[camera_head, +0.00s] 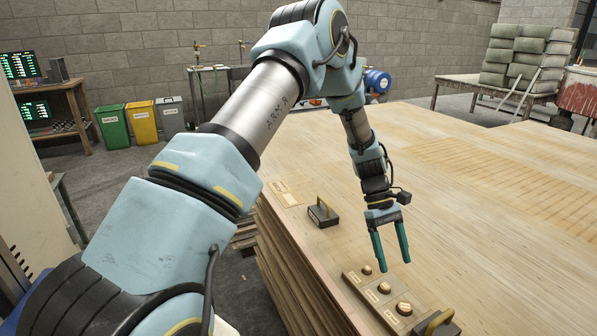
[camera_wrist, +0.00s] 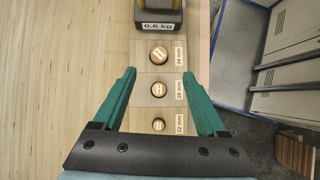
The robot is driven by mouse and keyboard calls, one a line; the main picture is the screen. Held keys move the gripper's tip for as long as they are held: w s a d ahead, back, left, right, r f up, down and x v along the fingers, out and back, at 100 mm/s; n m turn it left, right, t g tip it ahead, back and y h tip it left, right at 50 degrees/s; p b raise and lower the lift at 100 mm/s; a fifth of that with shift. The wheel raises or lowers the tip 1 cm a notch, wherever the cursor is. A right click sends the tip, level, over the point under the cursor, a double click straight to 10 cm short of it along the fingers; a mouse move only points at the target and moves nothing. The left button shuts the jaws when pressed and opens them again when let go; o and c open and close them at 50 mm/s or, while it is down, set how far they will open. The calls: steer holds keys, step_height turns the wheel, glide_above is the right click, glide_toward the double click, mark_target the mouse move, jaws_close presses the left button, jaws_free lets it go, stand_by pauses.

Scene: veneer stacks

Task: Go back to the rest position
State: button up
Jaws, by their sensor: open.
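My gripper (camera_head: 391,258) hangs from the arm with its green fingers pointing down, above the veneer stack top (camera_head: 480,190). The fingers are apart, with nothing between them. In the wrist view my gripper (camera_wrist: 160,85) frames a strip (camera_head: 349,276) of round wooden knobs from above. The labels read 34 mm, 28 mm and 22 mm. The 34 mm knob (camera_wrist: 159,55) is the largest, the 28 mm knob (camera_wrist: 159,89) is in the middle, and the 22 mm knob (camera_wrist: 158,124) is nearest the gripper body. The fingertips appear above the strip, not touching it.
A dark weight with a handle (camera_head: 323,213) stands at the stack's left edge. Another weight (camera_wrist: 158,20), labelled 0.6 kg, sits beyond the 34 mm knob. A grey metal tray or cabinet (camera_wrist: 233,45) lies beside the stack edge. The stack's right side is clear.

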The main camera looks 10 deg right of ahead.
steer(key=w+a+r+m+t, duration=0.15)
steer(key=a+r, duration=0.25)
steer(key=a, duration=0.5)
steer(key=w+a+r+t, duration=0.3)
steer(key=a+r, duration=0.1)
steer(key=a, duration=0.5)
steer(key=w+a+r+m+t, duration=0.1)
steer(key=w+a+r+t, duration=0.2)
steer(key=a, duration=0.7)
steer(key=s+a+r, duration=0.2)
steer(key=a, duration=0.3)
steer(key=s+a+r+m+y, duration=0.1)
steer(key=s+a+r, duration=0.1)
steer(key=a, duration=0.4)
steer(key=shift+s+a+r+t, duration=0.2)
steer(key=shift+s+r+t, duration=0.1)
steer(key=shift+s+t, duration=0.25)
